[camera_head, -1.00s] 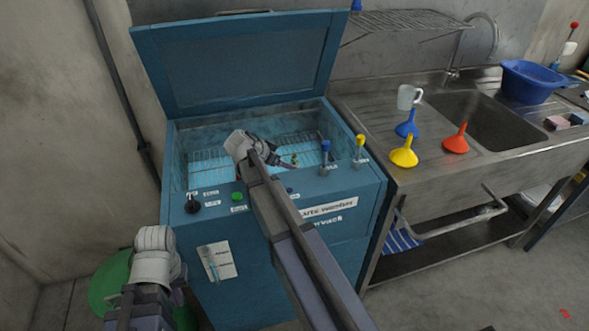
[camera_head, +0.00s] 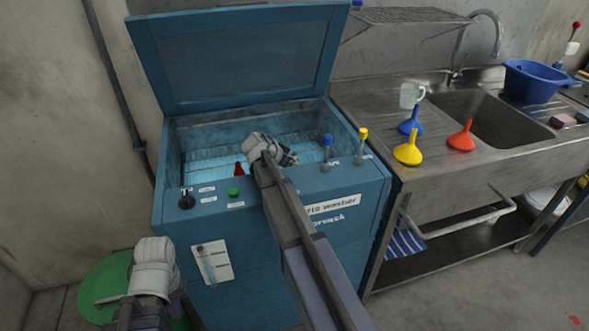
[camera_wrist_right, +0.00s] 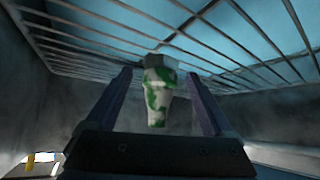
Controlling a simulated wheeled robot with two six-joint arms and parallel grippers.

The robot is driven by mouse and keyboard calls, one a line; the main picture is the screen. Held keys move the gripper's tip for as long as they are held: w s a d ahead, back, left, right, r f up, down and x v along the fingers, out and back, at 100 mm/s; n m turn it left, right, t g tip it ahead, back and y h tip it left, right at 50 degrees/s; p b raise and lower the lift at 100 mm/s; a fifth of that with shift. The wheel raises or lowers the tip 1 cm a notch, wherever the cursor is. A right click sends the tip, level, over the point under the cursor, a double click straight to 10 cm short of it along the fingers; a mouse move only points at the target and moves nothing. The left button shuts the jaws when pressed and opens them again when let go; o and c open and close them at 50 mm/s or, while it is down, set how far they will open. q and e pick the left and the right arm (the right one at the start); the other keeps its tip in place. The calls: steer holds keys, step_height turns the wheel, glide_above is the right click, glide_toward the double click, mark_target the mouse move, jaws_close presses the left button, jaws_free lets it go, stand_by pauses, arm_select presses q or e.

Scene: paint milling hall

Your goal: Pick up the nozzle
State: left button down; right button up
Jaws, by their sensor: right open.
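The nozzle (camera_wrist_right: 158,98) is white with green paint patches and a grey collar. In the right wrist view it lies between the two fingers of my right gripper (camera_wrist_right: 159,78), with gaps on both sides. The fingers are open and do not touch it. In the head view my right gripper (camera_head: 288,158) is down in the open blue washer (camera_head: 225,140), over its wire basket; the nozzle is mostly hidden there by the gripper. My left gripper (camera_head: 150,272) is low at the left, outside the washer; its fingers cannot be made out.
A red piece (camera_head: 241,169) is in the basin beside my right arm. Blue (camera_head: 326,150) and yellow (camera_head: 361,143) levers stand at the washer's front right. Funnels, a white mug (camera_head: 411,95) and a blue tub (camera_head: 533,82) are on the sink unit. A green round object (camera_head: 103,288) stands on the floor.

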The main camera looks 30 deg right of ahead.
jaws_close()
stand_by(0.6)
